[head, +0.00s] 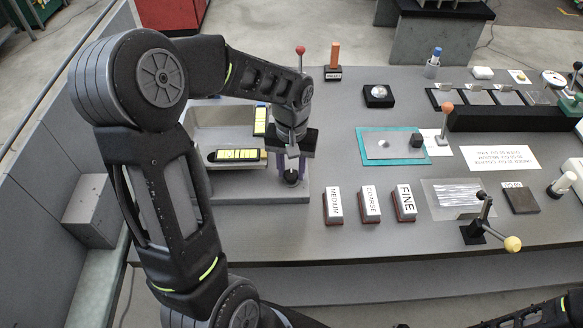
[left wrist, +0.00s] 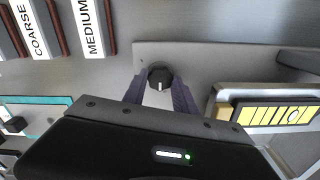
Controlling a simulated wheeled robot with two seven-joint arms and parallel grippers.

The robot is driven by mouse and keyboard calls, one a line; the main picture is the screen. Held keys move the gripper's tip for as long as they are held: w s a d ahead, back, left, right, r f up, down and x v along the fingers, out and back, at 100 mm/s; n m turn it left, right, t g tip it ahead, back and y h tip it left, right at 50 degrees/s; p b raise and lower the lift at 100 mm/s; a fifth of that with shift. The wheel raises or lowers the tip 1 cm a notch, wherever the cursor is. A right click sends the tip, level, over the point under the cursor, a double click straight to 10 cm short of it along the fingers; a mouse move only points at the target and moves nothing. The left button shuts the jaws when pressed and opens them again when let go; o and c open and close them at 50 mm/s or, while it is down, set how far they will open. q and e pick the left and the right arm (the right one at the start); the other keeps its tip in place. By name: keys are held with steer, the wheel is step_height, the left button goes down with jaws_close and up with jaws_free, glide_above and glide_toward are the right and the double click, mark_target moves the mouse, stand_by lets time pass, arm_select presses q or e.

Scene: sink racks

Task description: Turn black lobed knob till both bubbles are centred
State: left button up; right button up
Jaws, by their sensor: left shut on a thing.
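The black lobed knob (head: 291,177) stands on the front right part of a grey plate (head: 215,190). It also shows in the left wrist view (left wrist: 160,76), with a pale mark on its near side. My left gripper (head: 290,168) points down over it, and its two purple-grey fingers are shut on the knob. One yellow level vial (head: 236,155) lies crosswise on the plate, and a second yellow vial (head: 261,120) stands lengthwise behind it, partly hidden by my arm. My right gripper is out of view.
Blocks marked MEDIUM (head: 333,206), COARSE (head: 369,204) and FINE (head: 404,202) stand right of the plate. A teal-edged mat (head: 370,156) and a yellow-knobbed lever (head: 511,243) are farther right. A grey wall (head: 40,230) runs along the left.

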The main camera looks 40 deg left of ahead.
arm_select(q)
jaws_close()
steer(key=m, duration=0.5)
steer(key=shift+b, duration=0.4)
steer(key=m, duration=0.4)
steer(key=shift+m, duration=0.4)
steer(key=shift+w+r+m, duration=0.1)
steer(key=shift+m, duration=1.6)
